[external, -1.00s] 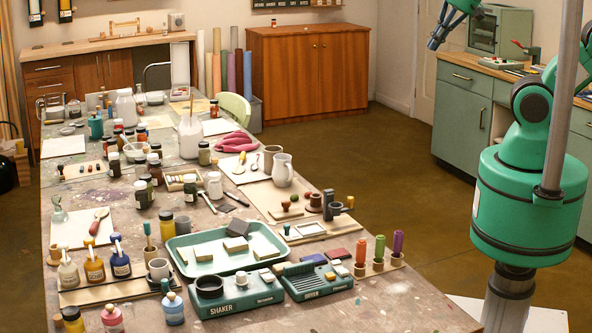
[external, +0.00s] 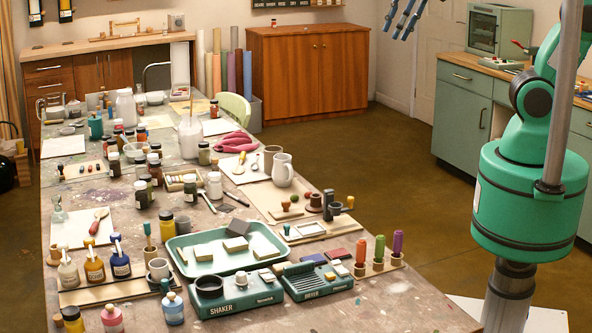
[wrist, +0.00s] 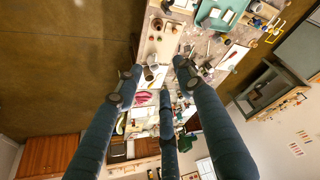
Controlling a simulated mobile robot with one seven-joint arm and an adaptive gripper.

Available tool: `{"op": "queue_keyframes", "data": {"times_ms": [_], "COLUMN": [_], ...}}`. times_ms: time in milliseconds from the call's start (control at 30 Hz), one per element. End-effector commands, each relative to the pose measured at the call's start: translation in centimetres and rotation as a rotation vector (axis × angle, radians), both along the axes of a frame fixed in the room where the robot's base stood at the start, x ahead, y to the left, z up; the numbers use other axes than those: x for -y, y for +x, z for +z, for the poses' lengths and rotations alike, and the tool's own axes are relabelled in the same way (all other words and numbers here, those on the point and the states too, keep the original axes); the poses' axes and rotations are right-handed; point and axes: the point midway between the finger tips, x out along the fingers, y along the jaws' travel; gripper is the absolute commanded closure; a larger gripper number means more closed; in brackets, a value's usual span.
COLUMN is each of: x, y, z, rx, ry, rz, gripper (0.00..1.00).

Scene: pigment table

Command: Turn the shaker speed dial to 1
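The shaker (external: 232,299) is a green box labelled SHAKER on the near part of the paint-stained table in the external view. It has a dark round cup holder (external: 209,286) on its left and a small pale knob (external: 241,278), seemingly the dial, on top. The dial's setting is too small to read. My gripper (external: 408,18) is high at the top edge, far above and right of the table, with its blue fingers spread. The wrist view shows my gripper (wrist: 160,82) open and empty. I cannot make out the shaker in the wrist view.
A second green device (external: 316,289) stands right of the shaker, with its own small knob. A green tray (external: 181,262) with blocks lies behind both. Upright coloured handles (external: 379,248) stand to the right. Bottles crowd the left. The floor (external: 400,160) right of the table is clear.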

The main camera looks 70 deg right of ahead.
Motion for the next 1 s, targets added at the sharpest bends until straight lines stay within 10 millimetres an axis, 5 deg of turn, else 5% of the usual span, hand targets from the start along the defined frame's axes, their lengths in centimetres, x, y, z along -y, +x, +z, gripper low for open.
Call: {"op": "queue_keyframes", "data": {"times_ms": [433,1000], "x": [-7.0,-18.6], "y": [9.1,18.7], "z": [0.2,-4.0], "rx": [-0.070,-0.152], "ry": [-0.037,-0.087], "rz": [0.173,0.392], "gripper": [0.62,0.62]}}
